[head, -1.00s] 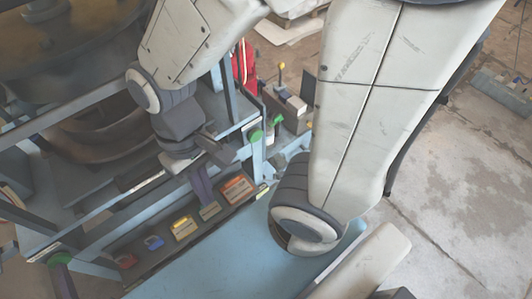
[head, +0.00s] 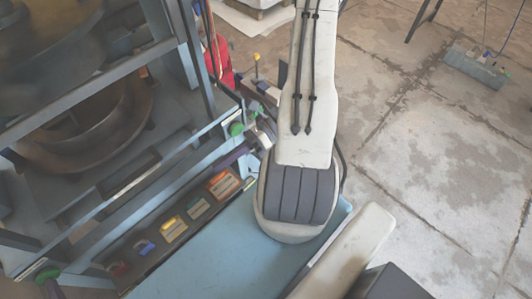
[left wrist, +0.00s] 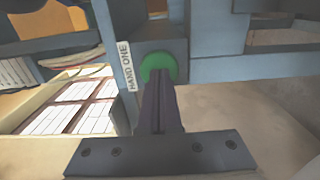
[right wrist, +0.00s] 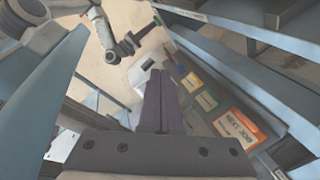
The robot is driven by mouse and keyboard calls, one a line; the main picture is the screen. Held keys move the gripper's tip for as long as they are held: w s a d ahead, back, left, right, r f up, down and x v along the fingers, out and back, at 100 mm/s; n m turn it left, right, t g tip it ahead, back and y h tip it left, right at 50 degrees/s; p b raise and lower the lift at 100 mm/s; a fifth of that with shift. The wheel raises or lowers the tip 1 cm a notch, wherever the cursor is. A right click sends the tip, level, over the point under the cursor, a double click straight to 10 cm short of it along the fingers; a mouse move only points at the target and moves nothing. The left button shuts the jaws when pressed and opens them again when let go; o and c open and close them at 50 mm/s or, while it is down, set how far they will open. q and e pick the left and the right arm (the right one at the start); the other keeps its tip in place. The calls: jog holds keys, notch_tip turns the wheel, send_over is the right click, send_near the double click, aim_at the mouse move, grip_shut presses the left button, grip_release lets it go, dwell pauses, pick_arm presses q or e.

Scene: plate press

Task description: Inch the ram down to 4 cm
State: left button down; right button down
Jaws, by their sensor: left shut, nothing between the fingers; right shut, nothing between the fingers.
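The press's dark round upper part (head: 40,40) hangs at the upper left, above a brown ring-shaped part (head: 90,120). Which part is the ram, and its height, I cannot tell. A green button (left wrist: 158,66), labelled HAND ONE, shows in the left wrist view. My left gripper (left wrist: 160,82) is shut and empty right in front of it; contact is unclear. A second green button (head: 236,129) sits at the frame's right end. My right gripper (right wrist: 160,75) is shut and empty, above the end of the label strip; in the head view my arm hides most of it.
A dark strip with coloured labels (head: 174,230) runs along the press front, one reading NEXT JOB (right wrist: 240,130). A blue surface (head: 215,255) lies before it. Blue frame bars (head: 95,85) cross the press opening. The concrete floor (head: 430,160) at right is mostly clear.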

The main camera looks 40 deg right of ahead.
jog(key=d+f+m+t+h, duration=0.45)
jog(key=d+m+t, duration=0.25)
jog(key=m+t, duration=0.5)
jog(key=m+t+h, duration=0.3)
jog(key=m+h, duration=0.7)
jog(key=m, duration=0.4)
send_near(238, 131)
jog(key=shift+w+r, duration=0.2)
jog(key=shift+w, duration=1.85)
jog(key=shift+w, duration=1.5)
jog(key=shift+s, duration=0.2)
pick_arm(q)
jog(key=shift+w, duration=0.15)
pick_arm(e)
jog(key=shift+w, duration=0.15)
